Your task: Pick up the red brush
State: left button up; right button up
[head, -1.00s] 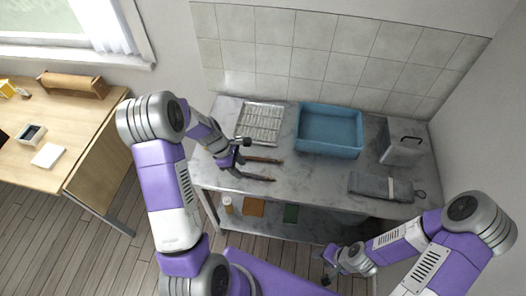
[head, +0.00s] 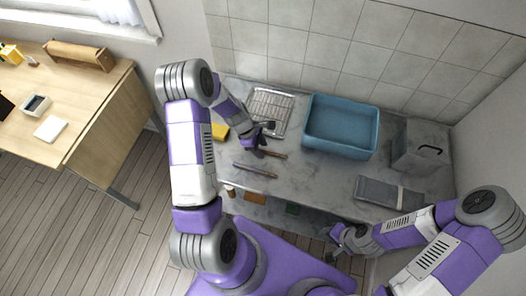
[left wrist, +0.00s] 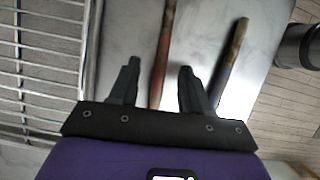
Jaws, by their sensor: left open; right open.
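The reddish brush (head: 275,155) lies on the grey marble counter (head: 310,178), its far part hidden by my left gripper. In the left wrist view, its red handle (left wrist: 163,50) runs between the two fingers. My left gripper (head: 262,146) is open just above it, with its fingers (left wrist: 156,88) apart on either side and nothing held. A second brush, with a dark bluish handle (left wrist: 230,60), lies nearer the counter's front (head: 255,170), outside the fingers. My right gripper (head: 336,245) is open and empty, low in front of the counter.
A wire rack (head: 270,108) lies behind the brushes, with a blue tub (head: 341,127) to its right. A yellow object (head: 220,131) is beside my left arm. A grey box (head: 418,147) and a folded grey cloth (head: 388,193) are at the right. The counter's middle is clear.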

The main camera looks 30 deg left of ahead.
pick_arm(q)
jog(key=shift+d+f, duration=0.1)
jog(key=shift+f, duration=0.1)
dwell(0.3)
jog(key=shift+c, duration=0.5)
grip_shut()
